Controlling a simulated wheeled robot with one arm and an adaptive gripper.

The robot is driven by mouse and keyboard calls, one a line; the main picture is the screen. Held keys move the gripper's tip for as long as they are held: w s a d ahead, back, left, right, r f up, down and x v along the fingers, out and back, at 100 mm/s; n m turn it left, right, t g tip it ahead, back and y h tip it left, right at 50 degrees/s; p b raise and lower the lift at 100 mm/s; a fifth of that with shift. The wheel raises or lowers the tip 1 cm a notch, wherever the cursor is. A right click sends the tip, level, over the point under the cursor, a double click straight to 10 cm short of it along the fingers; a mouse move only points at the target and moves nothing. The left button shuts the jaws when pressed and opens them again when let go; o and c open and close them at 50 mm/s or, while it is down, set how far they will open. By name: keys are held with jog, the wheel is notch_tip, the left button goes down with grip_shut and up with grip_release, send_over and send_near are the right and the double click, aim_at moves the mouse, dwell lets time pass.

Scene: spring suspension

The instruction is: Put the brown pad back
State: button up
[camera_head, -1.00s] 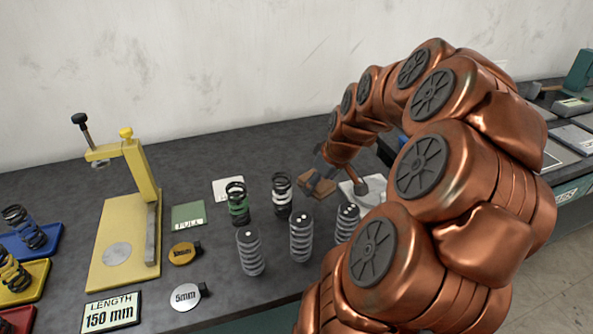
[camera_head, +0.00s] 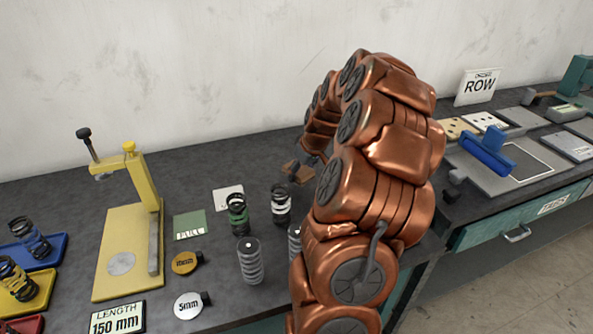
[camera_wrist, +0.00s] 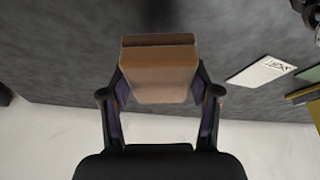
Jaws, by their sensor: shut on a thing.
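The brown pad (camera_wrist: 160,72) is a thick block with a darker layer at its far edge. In the wrist view my gripper (camera_wrist: 160,92) is shut on it, one finger at each side. In the head view the pad (camera_head: 291,168) is a small brown shape behind my arm, above the back part of the dark bench. My gripper (camera_head: 302,172) is mostly hidden there by my own arm. Whether the pad touches the bench is not clear.
A white card (camera_head: 228,198) and green pad (camera_head: 189,225) lie left. The yellow press (camera_head: 129,253) stands further left.

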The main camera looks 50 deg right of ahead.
aim_at(307, 169)
jog(key=shift+w+d+f+p, duration=0.15)
jog(key=shift+w+d, duration=0.1)
jog(key=shift+w, duration=0.25)
jog(key=shift+w+d+r+p, duration=0.1)
jog(key=shift+w+d, duration=0.2)
jog(key=shift+w, duration=0.2)
jog(key=shift+w+d+f+p, duration=0.15)
jog(key=shift+w+d, duration=0.1)
jog(key=shift+w, duration=0.25)
jog(key=shift+f+p, duration=0.8)
jog(key=shift+f, duration=0.85)
jog(key=shift+f+b, duration=0.25)
jog(key=shift+b, duration=0.05)
jog(key=o, duration=1.2)
jog(key=shift+r, duration=0.1)
jog(key=shift+r+p, duration=0.25)
jog(key=shift+p, duration=0.05)
jog(key=b+v, duration=0.3)
jog(key=v, duration=0.8)
jog(key=shift+s+r+b, duration=0.25)
jog(key=shift+r+b, duration=0.1)
jog(key=shift+b, duration=0.05)
